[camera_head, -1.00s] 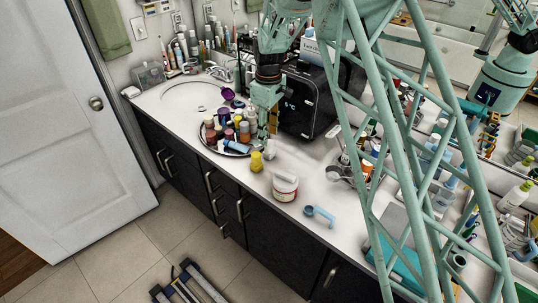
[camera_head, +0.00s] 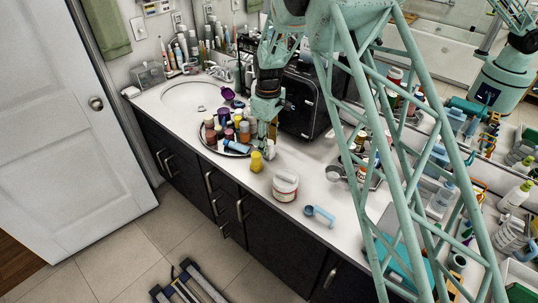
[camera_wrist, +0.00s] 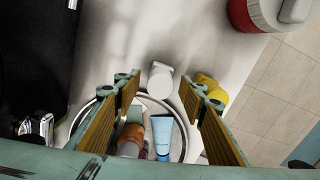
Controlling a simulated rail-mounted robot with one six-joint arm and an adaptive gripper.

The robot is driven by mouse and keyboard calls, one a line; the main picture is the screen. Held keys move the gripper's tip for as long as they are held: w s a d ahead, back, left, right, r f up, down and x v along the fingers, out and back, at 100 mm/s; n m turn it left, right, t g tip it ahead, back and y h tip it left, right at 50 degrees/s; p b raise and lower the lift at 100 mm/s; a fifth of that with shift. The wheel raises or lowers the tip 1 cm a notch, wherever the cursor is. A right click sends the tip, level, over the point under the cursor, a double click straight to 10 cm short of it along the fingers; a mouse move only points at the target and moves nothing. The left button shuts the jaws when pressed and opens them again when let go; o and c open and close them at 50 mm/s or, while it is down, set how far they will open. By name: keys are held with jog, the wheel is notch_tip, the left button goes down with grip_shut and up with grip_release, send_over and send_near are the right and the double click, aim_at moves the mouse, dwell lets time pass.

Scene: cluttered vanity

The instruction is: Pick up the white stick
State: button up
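A small white stick-like container (camera_wrist: 160,80) stands between the fingertips' lines in the wrist view, near the rim of a round tray (camera_wrist: 80,118). In the head view it shows as a small white shape (camera_head: 270,152) just below the fingers, partly hidden by them. My gripper (camera_wrist: 158,88) is open, with one finger on either side of the white container in the picture. I see no contact with it. In the head view my gripper (camera_head: 268,134) points down over the tray's right edge.
A yellow bottle (camera_head: 256,162) stands close beside the white container. The tray holds several bottles and a blue tube (camera_wrist: 164,135). A black box-shaped appliance (camera_head: 303,105) stands close behind. A red-and-white jar (camera_head: 285,187) and a blue scoop (camera_head: 319,214) stand on the counter in front.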

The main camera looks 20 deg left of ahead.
dwell(0.6)
jog(key=c, duration=1.1)
